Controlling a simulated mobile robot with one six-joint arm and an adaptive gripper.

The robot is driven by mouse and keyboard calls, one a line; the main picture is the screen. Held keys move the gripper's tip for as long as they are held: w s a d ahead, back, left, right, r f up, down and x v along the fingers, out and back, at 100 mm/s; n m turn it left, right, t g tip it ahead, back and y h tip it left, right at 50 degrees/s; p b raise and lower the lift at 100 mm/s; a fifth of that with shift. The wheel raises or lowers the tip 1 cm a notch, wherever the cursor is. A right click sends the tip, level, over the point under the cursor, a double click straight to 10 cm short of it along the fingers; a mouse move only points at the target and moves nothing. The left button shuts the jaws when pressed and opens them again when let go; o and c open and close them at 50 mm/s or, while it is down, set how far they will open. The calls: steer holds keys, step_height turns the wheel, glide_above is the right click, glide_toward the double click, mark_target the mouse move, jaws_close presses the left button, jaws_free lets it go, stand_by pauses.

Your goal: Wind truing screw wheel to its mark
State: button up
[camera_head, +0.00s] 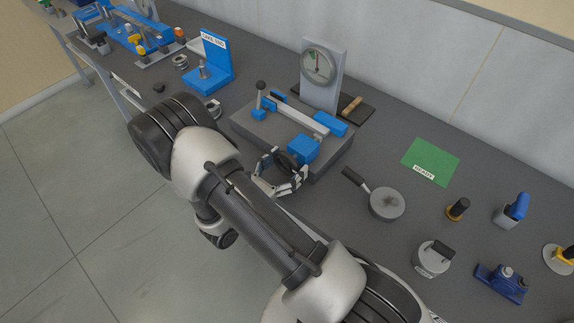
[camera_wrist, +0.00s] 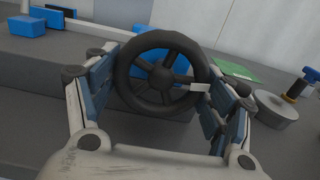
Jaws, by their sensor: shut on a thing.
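The black spoked screw wheel (camera_wrist: 161,73) stands upright in the wrist view, at the front of a blue block (camera_head: 304,149). The wheel also shows dark in the head view (camera_head: 286,160). My gripper (camera_wrist: 163,88) is shut on the wheel's rim, one finger on each side; it also shows in the head view (camera_head: 281,172). A small pale tab (camera_wrist: 201,87) sits at the wheel's right rim. The grey bar fixture (camera_head: 249,128) lies behind. The round dial (camera_head: 317,64) on a grey post has a dark needle near upright and a green patch at upper left.
To the right on the bench are a green mat (camera_head: 431,160), a grey round pan (camera_head: 387,204), a lidded pot (camera_head: 432,258) and several small tools. A blue stand (camera_head: 209,66) is at the back left. The bench's front edge runs below my arm.

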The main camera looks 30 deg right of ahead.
steer(key=o, duration=1.1)
steer(key=v, duration=1.2)
steer(key=shift+r, duration=0.15)
